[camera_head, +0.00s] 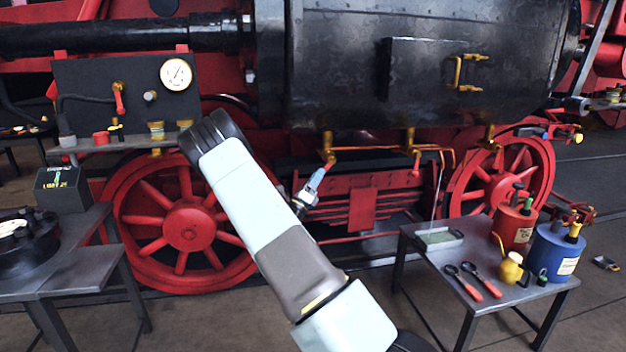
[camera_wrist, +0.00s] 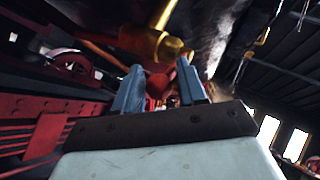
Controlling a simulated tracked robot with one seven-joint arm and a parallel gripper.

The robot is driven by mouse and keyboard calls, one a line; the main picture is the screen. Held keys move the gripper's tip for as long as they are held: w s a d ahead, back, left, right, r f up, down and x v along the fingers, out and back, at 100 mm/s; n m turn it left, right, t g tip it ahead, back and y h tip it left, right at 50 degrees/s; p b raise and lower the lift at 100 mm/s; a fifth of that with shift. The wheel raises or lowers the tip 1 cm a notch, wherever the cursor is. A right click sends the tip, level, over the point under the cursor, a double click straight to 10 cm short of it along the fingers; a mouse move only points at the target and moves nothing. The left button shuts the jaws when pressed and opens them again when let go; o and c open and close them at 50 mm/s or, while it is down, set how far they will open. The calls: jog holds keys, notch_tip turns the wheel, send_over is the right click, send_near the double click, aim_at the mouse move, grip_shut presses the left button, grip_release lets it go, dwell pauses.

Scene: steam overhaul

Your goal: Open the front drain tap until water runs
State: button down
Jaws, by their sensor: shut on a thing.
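Three brass drain taps hang under the black cylinder: a left tap (camera_head: 327,143), a middle tap (camera_head: 410,140) and a right tap (camera_head: 489,137). My gripper (camera_head: 318,176) is at the left tap, just below its red lever (camera_head: 329,158). In the wrist view my gripper (camera_wrist: 160,70) has its two blue-grey fingers on either side of the red lever (camera_wrist: 158,86), shut on it. The brass tap body (camera_wrist: 170,47) is just beyond the fingertips. I see no water running from the left tap. The lever's lower end is hidden by the fingers.
A side table at right bears a shallow tray (camera_head: 439,238), a red can (camera_head: 512,228), a blue can (camera_head: 553,252) and red-handled tools (camera_head: 474,281). Red wheels (camera_head: 186,228) stand behind my arm. Another bench (camera_head: 85,275) is at left. A pressure gauge (camera_head: 175,74) sits above.

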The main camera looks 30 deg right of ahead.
jog(key=shift+w+d+r, duration=0.2)
jog(key=shift+d+r, duration=0.1)
jog(key=shift+r, duration=0.1)
jog(key=c, duration=0.8)
grip_release()
jog(key=shift+w+f, duration=0.1)
jog(key=shift+w, duration=0.05)
jog(key=shift+c, duration=0.2)
jog(key=shift+f, duration=0.1)
jog(key=shift+a+f, duration=0.1)
jog(key=v, duration=1.4)
